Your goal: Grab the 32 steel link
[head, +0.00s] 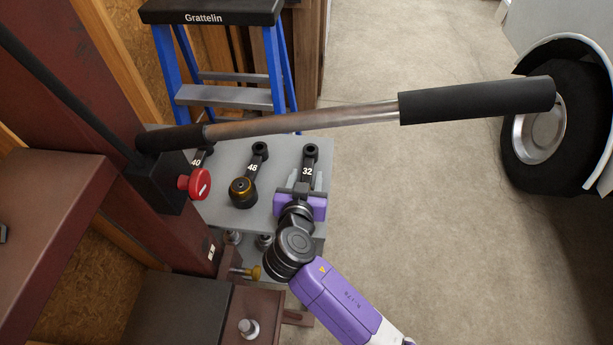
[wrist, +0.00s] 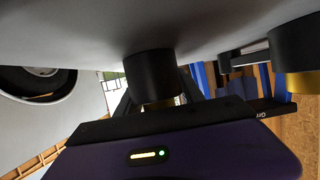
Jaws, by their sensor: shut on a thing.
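The 32 steel link (head: 309,158) is a dark link with a ringed end and a white "32", at the right on a grey top. My gripper (head: 306,187), with a purple body, is shut on the link's near part, which its jaws hide. In the wrist view a black cylindrical end (wrist: 150,75) shows just beyond the purple gripper body against the grey surface; I cannot tell for certain that it belongs to the 32 link. I cannot tell whether the link touches the top.
The 48 link (head: 254,170), with a gold-ringed end, and the 40 link (head: 201,157) stand to the left on the grey top (head: 280,150). A long bar with a black grip (head: 476,101) crosses above. A red knob (head: 195,183) is at left. A stepladder (head: 220,97) stands behind.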

